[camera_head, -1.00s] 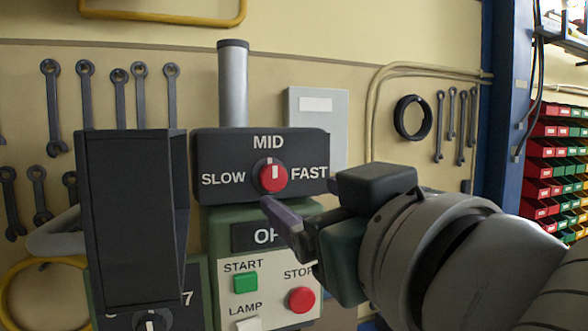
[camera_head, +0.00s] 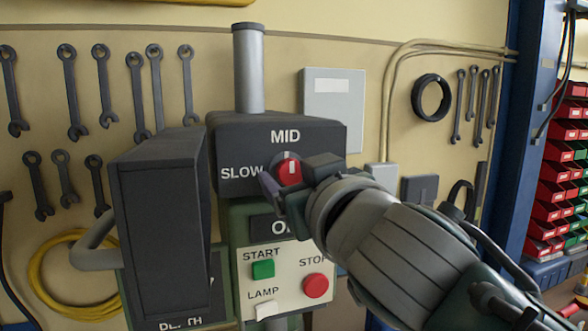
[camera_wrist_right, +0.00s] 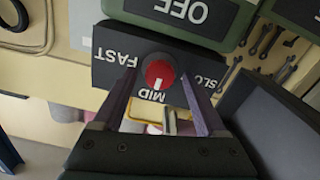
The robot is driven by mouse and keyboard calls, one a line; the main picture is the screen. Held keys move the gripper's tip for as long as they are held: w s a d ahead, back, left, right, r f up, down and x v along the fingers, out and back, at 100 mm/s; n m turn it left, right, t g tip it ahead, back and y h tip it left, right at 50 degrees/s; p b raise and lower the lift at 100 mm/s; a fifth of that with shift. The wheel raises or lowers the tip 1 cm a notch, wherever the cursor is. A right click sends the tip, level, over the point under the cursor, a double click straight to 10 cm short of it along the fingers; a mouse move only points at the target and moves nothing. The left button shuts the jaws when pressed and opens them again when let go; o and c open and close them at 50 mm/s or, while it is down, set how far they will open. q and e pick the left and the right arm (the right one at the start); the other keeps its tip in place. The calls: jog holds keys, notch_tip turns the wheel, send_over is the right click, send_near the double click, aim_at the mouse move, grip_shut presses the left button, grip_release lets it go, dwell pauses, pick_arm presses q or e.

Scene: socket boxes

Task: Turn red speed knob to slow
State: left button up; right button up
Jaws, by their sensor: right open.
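The red speed knob (camera_head: 290,171) sits on a dark panel (camera_head: 230,135) marked SLOW, MID and FAST. Its white mark points up at MID. In the right wrist view the knob (camera_wrist_right: 160,73) appears upside down, its mark towards MID. My right gripper (camera_head: 290,180) is at the knob, with its fingers open on either side of it. In the right wrist view the fingertips of the right gripper (camera_wrist_right: 158,76) flank the knob with a gap on each side. The gripper hides the word FAST in the head view. My left gripper is not in view.
Below the panel is a green box with a green START button (camera_head: 263,269) and a red STOP button (camera_head: 315,286). A dark box (camera_head: 160,225) with a handle juts out at the left. A grey post (camera_head: 249,70) rises behind the panel.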

grip_shut()
dwell(0.7)
